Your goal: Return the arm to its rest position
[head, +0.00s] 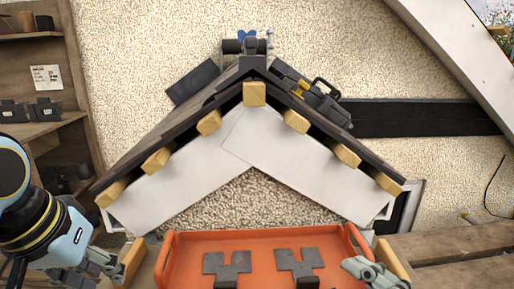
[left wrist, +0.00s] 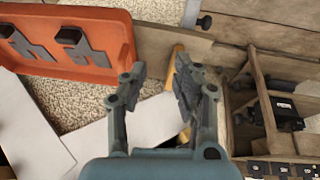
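My left arm comes in at the left edge of the head view, with its gripper (head: 100,265) low, left of the orange tray (head: 170,262). In the left wrist view the left gripper (left wrist: 160,78) has its fingers apart with nothing held between them. My right gripper (head: 378,272) shows only in part at the bottom right of the head view, by the tray's right end. Whether its fingers are apart is unclear. The tray holds dark tiles (head: 227,268), and it also shows in the left wrist view (left wrist: 122,25).
A small model roof (head: 200,165) with dark slopes and wooden rafter ends stands behind the tray. A dark tool (head: 315,98) lies on its right slope. Wooden shelves (head: 75,95) with dark parts stand at left. A wooden bench top (head: 460,245) is at right.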

